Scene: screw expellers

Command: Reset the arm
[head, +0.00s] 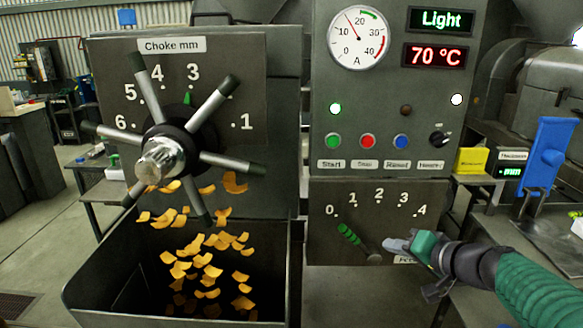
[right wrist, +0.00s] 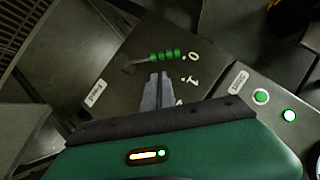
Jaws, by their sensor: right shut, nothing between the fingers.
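My right gripper (head: 393,245) comes in from the lower right in the head view. Its fingers are together and empty, in front of the lower control panel (head: 325,195). They are just right of a lever with a green grip (head: 352,238), which slants up-left toward the 0 of a 0 to 4 scale. In the right wrist view the closed fingers (right wrist: 158,82) point at the panel, apart from the green lever grip (right wrist: 165,56) in the picture; I cannot tell the depth gap. My left gripper is not in view.
A spoked choke handwheel (head: 170,145) stands at left above a dark bin (head: 95,285) with orange flakes (head: 205,265). The upper panel has Start (head: 333,141), red and blue buttons, and displays reading Light and 70 °C.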

